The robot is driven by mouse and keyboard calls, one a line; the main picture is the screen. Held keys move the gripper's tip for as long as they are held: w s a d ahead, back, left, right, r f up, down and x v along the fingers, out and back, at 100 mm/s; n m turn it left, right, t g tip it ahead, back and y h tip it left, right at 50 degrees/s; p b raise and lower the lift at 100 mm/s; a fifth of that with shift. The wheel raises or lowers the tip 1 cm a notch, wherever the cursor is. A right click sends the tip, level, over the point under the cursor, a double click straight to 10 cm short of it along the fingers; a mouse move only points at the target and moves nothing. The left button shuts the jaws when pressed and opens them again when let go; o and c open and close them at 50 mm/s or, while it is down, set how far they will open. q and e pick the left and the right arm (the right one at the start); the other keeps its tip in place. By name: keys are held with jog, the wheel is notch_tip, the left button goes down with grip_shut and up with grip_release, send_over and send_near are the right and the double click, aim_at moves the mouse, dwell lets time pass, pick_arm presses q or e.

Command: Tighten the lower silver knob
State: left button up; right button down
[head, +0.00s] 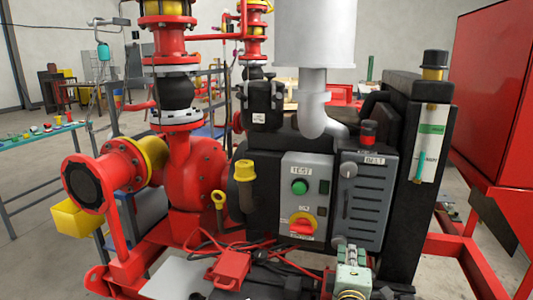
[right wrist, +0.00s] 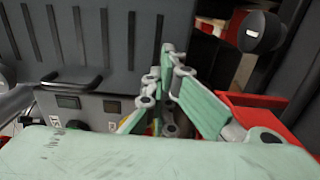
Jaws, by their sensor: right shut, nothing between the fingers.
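A silver-grey knob (head: 348,169) sits at the upper left of the grey BELT cover (head: 364,205) in the head view. My right gripper (head: 346,244) is at the bottom of the head view, in front of the cover's lower edge. In the right wrist view its pale green fingers (right wrist: 167,50) meet at the tips, shut and empty. I cannot tell whether they touch anything. My left gripper is not in view.
Left of the cover is a grey TEST panel (head: 304,195) with a green button (head: 299,187) and a red-yellow switch (head: 302,224). A dark post (head: 406,190) stands right. Red pump piping (head: 194,165) fills the left.

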jog(key=shift+d+r, duration=0.2)
jog(key=shift+r, duration=0.25)
jog(key=shift+f+p+v, duration=0.2)
jog(key=shift+p+v, duration=0.15)
jog(key=shift+v, duration=1.05)
jog(key=shift+f+p+v, duration=0.15)
jog(key=shift+p+v, duration=0.15)
jog(key=shift+v, duration=1.1)
